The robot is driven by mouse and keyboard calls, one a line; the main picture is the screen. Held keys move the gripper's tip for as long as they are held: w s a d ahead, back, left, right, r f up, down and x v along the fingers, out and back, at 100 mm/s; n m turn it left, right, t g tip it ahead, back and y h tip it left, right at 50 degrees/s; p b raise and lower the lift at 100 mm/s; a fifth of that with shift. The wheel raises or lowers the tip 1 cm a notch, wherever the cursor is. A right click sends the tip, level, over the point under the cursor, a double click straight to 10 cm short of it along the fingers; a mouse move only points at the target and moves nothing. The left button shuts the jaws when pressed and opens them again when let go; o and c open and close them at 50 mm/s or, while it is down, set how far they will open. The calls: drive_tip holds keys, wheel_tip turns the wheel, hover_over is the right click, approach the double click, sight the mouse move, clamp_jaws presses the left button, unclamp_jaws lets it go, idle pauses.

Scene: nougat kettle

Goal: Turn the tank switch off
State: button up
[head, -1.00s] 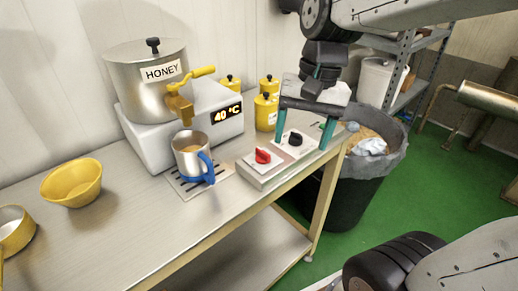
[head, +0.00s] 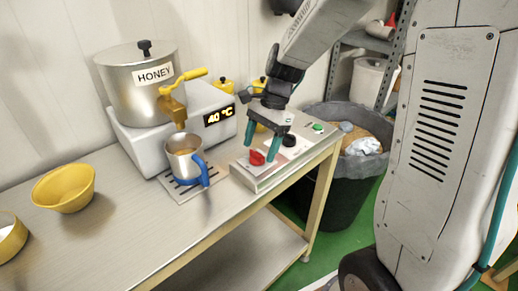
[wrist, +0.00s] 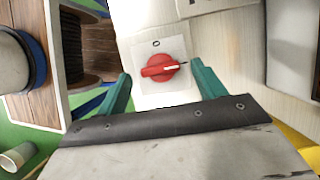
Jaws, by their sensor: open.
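A control box (head: 262,179) sits near the right end of the table. It carries a red rotary switch (head: 257,158), a black knob (head: 289,141) and a green button (head: 318,127). In the wrist view the red switch (wrist: 165,68) sits on a white plate with a 0 mark above it, and its white pointer line points right. I cannot read which switch is labelled for the tank. My gripper (head: 263,149) is open, its teal fingers pointing down at the red switch. In the wrist view the fingers stand on either side of it; I cannot tell whether they touch it.
A honey pot (head: 138,92) with a yellow tap stands on a white heater reading 40 °C. A mug (head: 182,161) with a blue handle stands on a drip grate left of the box. A yellow bowl (head: 64,187) is further left. A bin (head: 338,187) stands beyond the table's right end.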

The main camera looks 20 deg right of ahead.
drive_tip(key=shift+x, duration=0.85)
drive_tip(key=shift+r, duration=0.1)
drive_tip(key=c, duration=1)
